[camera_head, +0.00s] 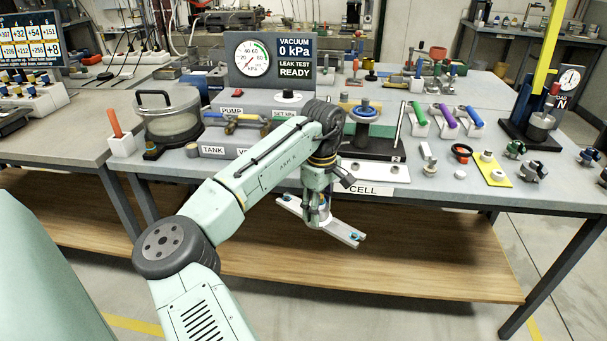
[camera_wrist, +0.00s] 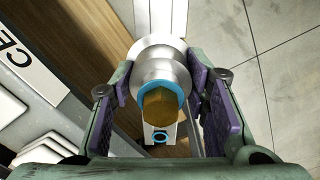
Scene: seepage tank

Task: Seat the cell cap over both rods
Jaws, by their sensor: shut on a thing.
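My gripper (camera_head: 318,208) is shut on the cell cap (camera_head: 345,234), a silver crossbar with a round hub and blue-ringed ends. It holds the cap in front of the bench, below the top's front edge. In the wrist view my gripper (camera_wrist: 160,75) has its purple pads on either side of the silver hub of the cap (camera_wrist: 158,62), with a blue ring and brass hex on it. One bar end with a blue-ringed hole shows below. The cell's black base (camera_head: 375,151) is on the bench. One thin upright rod (camera_head: 398,122) shows there; I cannot make out a second.
The CELL label (camera_head: 372,190) is on the bench's front edge. A vacuum gauge panel (camera_head: 270,62) and clear tank (camera_head: 168,115) stand to the left. Coloured-handled tools (camera_head: 445,120) and small fittings (camera_head: 495,168) lie to the right. A wooden shelf (camera_head: 420,265) runs below the bench.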

